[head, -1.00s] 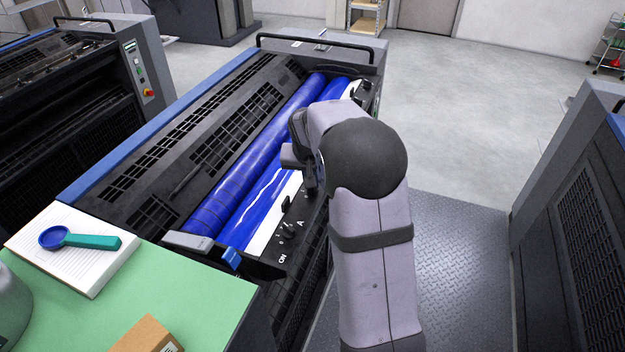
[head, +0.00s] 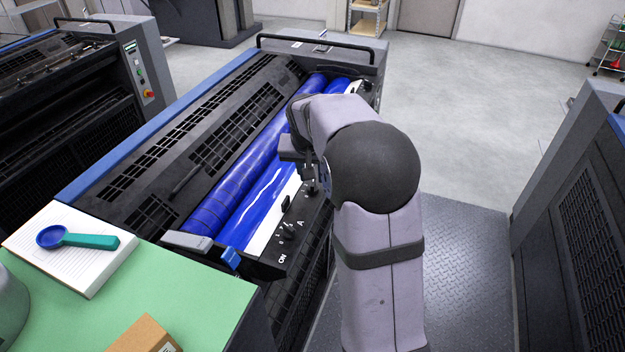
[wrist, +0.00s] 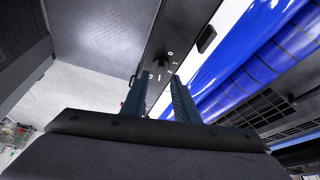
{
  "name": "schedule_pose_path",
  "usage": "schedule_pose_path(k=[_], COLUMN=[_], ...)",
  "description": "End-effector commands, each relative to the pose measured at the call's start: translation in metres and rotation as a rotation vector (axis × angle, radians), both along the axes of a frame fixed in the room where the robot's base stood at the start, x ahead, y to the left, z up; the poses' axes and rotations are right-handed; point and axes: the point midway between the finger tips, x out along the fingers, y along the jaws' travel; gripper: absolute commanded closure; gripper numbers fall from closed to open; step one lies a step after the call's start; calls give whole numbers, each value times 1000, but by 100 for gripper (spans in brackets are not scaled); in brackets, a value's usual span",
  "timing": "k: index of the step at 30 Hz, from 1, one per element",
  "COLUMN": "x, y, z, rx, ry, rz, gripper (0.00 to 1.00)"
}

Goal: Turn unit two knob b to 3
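The ink unit (head: 180,140) has blue rollers and a black control strip along its right side. In the wrist view, a small dark knob (wrist: 161,69) with white marks around it sits on the strip. Its letter and exact pointer setting are too small to read. My gripper (wrist: 158,82) is open, its two fingers apart on either side of the knob in that view; contact cannot be told. In the head view, my gripper (head: 311,186) is over the middle of the strip, and my arm hides part of it.
A green-topped table (head: 200,290) stands at the front left with a notebook (head: 70,270), a blue-and-teal scoop (head: 85,240) and a cardboard box (head: 145,336). Another machine (head: 585,200) stands at right. The metal plate floor (head: 465,260) between is clear.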

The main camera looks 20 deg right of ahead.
Motion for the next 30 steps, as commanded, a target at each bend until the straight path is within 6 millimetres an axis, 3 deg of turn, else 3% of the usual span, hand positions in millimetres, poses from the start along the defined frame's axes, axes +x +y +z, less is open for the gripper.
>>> schedule_pose_path(k=[9,25,30], x=[-11,-14,-26], y=[7,8,18], z=[32,37,42], rx=[0,0,7], ry=[-1,1,25], rz=[1,1,34], gripper=[73,73,73])
